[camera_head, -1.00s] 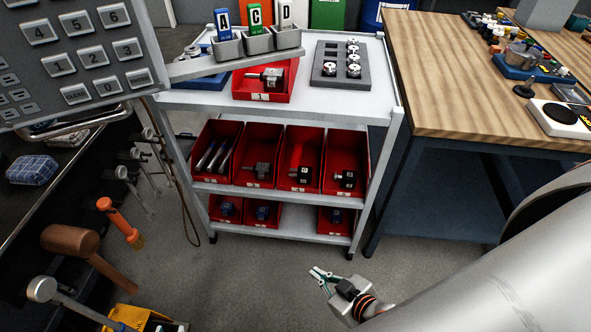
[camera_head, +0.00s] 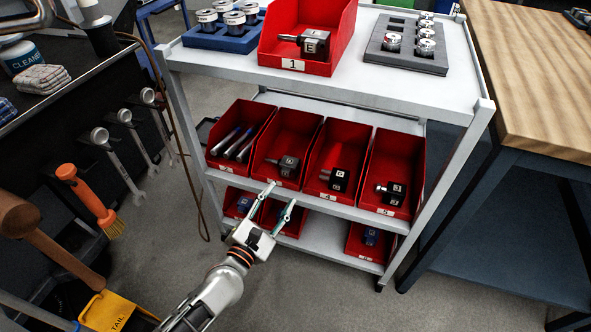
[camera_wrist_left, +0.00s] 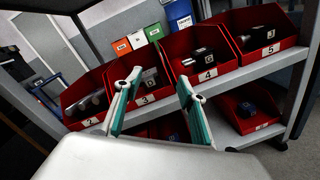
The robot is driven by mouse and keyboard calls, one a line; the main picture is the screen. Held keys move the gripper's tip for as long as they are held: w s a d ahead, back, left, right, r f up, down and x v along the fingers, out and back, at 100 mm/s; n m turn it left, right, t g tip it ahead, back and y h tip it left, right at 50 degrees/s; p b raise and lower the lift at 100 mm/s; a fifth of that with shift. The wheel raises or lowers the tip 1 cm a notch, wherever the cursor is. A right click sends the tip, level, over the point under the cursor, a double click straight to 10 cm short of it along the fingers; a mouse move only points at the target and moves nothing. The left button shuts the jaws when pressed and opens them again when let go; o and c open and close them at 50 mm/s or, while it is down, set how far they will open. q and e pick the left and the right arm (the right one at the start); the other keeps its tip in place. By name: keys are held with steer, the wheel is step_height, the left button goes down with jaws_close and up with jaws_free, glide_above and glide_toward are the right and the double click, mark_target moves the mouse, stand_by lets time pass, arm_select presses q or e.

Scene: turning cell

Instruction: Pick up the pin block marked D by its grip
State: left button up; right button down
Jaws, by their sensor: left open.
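Dark pin blocks lie in red bins on the cart's middle shelf: one in bin 3 (camera_head: 287,163), one in bin 4 (camera_head: 338,179) and one in bin 5 (camera_head: 394,192). Their letters are too small to read surely, so I cannot tell which is D. The bin 4 block also shows in the left wrist view (camera_wrist_left: 205,58). Another block (camera_head: 312,44) lies in bin 1 on top; its letter looks like E. My left gripper (camera_head: 281,195) is open and empty, in front of the middle shelf's edge near bin 3. In the wrist view its teal fingers (camera_wrist_left: 158,82) stand apart. My right gripper is out of view.
The white cart's middle shelf edge (camera_head: 340,209) runs behind my fingers. Bin 2 (camera_head: 240,135) holds several rods. Blue blocks sit in bins on the lower shelf (camera_head: 336,246). A wooden bench (camera_head: 540,80) stands right; hanging wrenches (camera_head: 125,120) and a mallet are at left.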

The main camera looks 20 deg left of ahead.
mark_target(287, 167)
arm_select(q)
steer(key=w+a+f+n+b, duration=0.1)
steer(key=w+n, duration=0.1)
steer(key=w, duration=0.2)
steer(key=w+f+n+y+b, duration=0.1)
steer(key=w+f+n, duration=0.1)
steer(key=w+n, duration=0.1)
steer(key=w+a+f+n+b, duration=0.1)
steer(key=w+n, duration=0.2)
steer(key=w, duration=0.2)
steer(key=shift+a+f+y+b, duration=0.25)
steer(key=shift+a+y+b, duration=0.1)
steer(key=shift+y, duration=0.05)
steer(key=shift+w+r, duration=0.15)
steer(key=shift+w, duration=0.1)
jaws_close()
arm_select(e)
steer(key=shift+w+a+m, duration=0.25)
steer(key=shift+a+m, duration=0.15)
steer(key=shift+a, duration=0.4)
arm_select(q)
steer(key=shift+w+r, duration=0.1)
steer(key=shift+r, duration=0.15)
